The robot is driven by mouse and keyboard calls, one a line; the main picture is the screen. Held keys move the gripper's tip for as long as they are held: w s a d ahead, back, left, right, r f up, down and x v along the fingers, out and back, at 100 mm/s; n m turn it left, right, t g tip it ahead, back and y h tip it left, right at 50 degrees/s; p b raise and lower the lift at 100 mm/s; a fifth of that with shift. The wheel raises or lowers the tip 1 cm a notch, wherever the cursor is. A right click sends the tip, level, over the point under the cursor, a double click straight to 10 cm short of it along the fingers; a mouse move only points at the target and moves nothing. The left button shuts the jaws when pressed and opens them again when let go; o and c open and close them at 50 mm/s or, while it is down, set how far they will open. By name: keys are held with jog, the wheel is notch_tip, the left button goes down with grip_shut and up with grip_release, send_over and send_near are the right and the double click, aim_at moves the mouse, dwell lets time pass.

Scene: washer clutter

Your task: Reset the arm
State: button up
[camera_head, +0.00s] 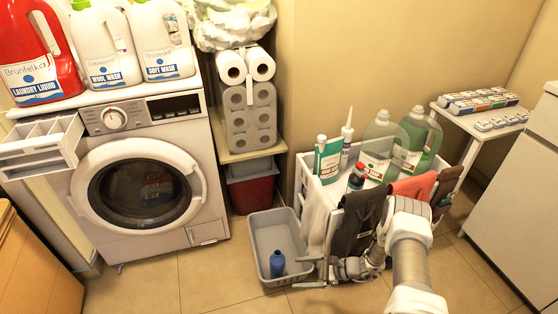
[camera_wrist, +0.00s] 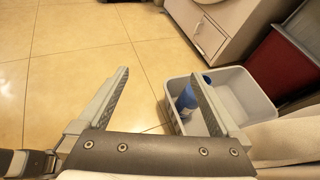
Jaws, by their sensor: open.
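My gripper (camera_head: 303,272) is low over the floor in the head view, just right of a grey bin, with my arm reaching in from the lower right. The grey bin (camera_head: 262,222) stands on the floor and holds a blue bottle (camera_head: 277,264). In the wrist view the bottle (camera_wrist: 187,100) shows beside the right finger, inside the bin (camera_wrist: 256,91). The finger hides part of the bin; whether they touch is unclear.
A washing machine (camera_head: 139,180) with an open drawer (camera_head: 40,149) stands left, detergent bottles on top. A white cart (camera_head: 319,194) with bottles and hanging cloths is close behind my arm. A red bin (camera_head: 252,193) sits under a shelf. The tiled floor in front (camera_head: 175,285) is clear.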

notch_tip(320, 180, up, 36)
jog(key=d+n+g+h, duration=0.1)
jog(key=n+g+h, duration=0.3)
jog(key=n, duration=0.7)
jog(key=s+d+r+n+t+h, duration=0.3)
jog(key=s+r+n+t+h, duration=0.1)
jog(key=s+r, duration=0.65)
jog(key=s+d+r+n+t+h, duration=0.25)
jog(key=s+r+n+h, duration=0.2)
jog(key=s+r, duration=0.6)
notch_tip(320, 180, up, 27)
jog(key=s+p, duration=0.1)
jog(key=p, duration=2.7)
jog(key=shift+s+a+f+m+t, duration=0.15)
jog(key=shift+s+f+m+t, duration=0.05)
jog(key=shift+s+m+t, duration=0.2)
